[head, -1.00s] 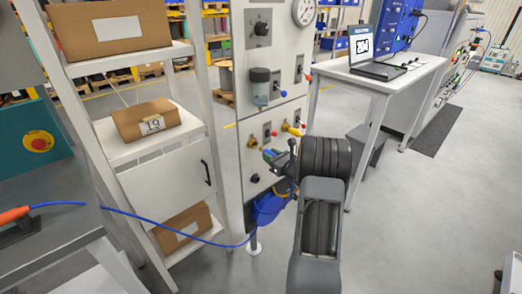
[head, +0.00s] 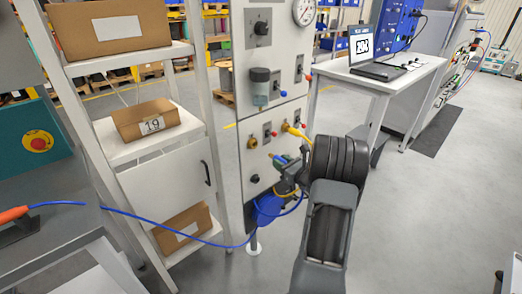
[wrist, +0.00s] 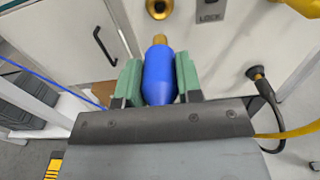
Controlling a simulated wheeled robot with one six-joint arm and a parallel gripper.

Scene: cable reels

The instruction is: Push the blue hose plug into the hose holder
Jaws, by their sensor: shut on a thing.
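My gripper (wrist: 158,82) has green fingers shut on the blue hose plug (wrist: 161,75). The plug's brass tip points up the wrist picture, toward a round brass fitting with a dark hole (wrist: 157,9), which looks like the hose holder. A small gap seems to lie between tip and fitting, and the plug is not in it.
A black connector with a cable (wrist: 257,75) sits on the panel at right. A yellow plug (head: 295,131) is above my gripper. A blue hose (head: 150,217) hangs across the left. A shelf (head: 150,150) stands left.

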